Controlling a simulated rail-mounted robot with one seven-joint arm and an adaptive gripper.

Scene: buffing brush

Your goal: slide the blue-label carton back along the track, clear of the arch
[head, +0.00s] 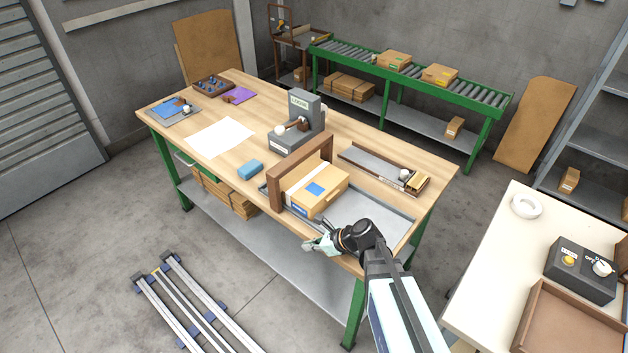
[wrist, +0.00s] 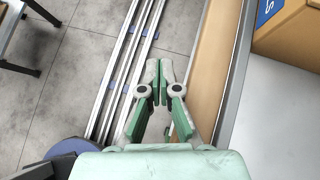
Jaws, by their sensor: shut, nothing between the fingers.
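The blue-label carton (head: 328,202) is a tan box with white tape and a blue square on top. It sits in a shallow grey metal track (head: 388,220) at the bench's front edge. A brown wooden arch (head: 276,193) stands across the track. The carton's left end is at the arch; how far it reaches under is hard to tell. My gripper (head: 308,246) is shut and empty, just off the bench edge in front of the carton. In the wrist view, its fingertips (wrist: 160,66) meet over the floor, with the carton's corner (wrist: 290,30) to the upper right, apart from them.
A grey machine (head: 297,125) stands behind the arch, and a blue block (head: 250,168) lies left of it. A narrow tray (head: 370,165) holding small items lies behind the track. The track is bare right of the carton. Rails (head: 190,305) lie on the floor.

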